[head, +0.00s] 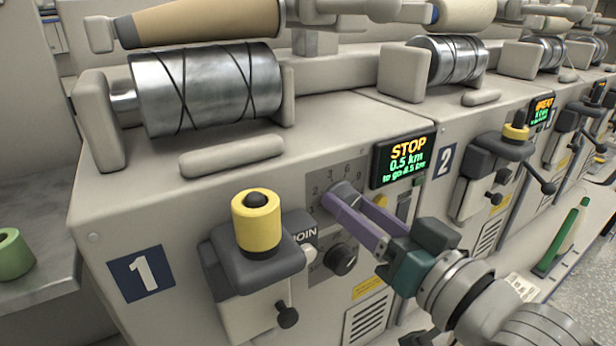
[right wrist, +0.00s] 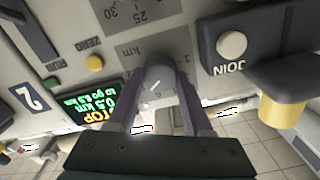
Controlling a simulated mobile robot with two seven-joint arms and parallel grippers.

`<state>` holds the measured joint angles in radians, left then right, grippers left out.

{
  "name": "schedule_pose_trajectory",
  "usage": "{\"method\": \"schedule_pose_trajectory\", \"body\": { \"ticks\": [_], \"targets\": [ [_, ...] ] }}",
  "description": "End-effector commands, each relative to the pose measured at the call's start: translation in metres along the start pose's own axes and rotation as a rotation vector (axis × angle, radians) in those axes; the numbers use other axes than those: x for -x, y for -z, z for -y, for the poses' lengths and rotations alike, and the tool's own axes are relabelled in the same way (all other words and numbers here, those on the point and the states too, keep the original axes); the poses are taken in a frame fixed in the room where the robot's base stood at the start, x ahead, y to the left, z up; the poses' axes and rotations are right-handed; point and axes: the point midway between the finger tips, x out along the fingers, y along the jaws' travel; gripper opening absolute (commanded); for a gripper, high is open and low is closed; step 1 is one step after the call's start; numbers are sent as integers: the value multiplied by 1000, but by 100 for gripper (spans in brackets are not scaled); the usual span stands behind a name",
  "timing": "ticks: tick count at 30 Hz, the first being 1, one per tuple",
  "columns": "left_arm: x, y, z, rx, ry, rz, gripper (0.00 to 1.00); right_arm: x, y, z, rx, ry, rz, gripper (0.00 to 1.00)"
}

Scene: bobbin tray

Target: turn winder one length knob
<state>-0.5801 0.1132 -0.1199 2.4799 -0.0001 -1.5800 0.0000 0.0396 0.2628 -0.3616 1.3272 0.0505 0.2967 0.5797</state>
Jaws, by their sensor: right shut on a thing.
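Winder one is the beige machine marked with a 1 plate (head: 141,273). Its grey length knob (head: 340,191) sits on a numbered dial left of the display (head: 403,160), which reads STOP and 0.5 km. My right gripper (head: 346,203) has its purple fingers shut around the knob. In the right wrist view the knob (right wrist: 160,78), with a white pointer line, is between the two fingertips (right wrist: 160,90), beside the km scale. The fingers hide part of the dial. My left gripper is not in view.
A black knob (head: 341,258) is just below the dial. The JOIN button (head: 308,251) and a yellow-topped post (head: 256,220) stand left of the gripper. Winder two's plate (head: 444,161) is to the right.

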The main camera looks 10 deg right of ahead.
Motion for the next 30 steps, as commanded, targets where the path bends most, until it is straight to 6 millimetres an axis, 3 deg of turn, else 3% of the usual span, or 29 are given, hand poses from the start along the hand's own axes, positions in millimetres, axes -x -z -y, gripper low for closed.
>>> {"method": "schedule_pose_trajectory", "body": {
  "ticks": [30],
  "targets": [
    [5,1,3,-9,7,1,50,0,-1,1,918,-1,0,0]
  ]
}}
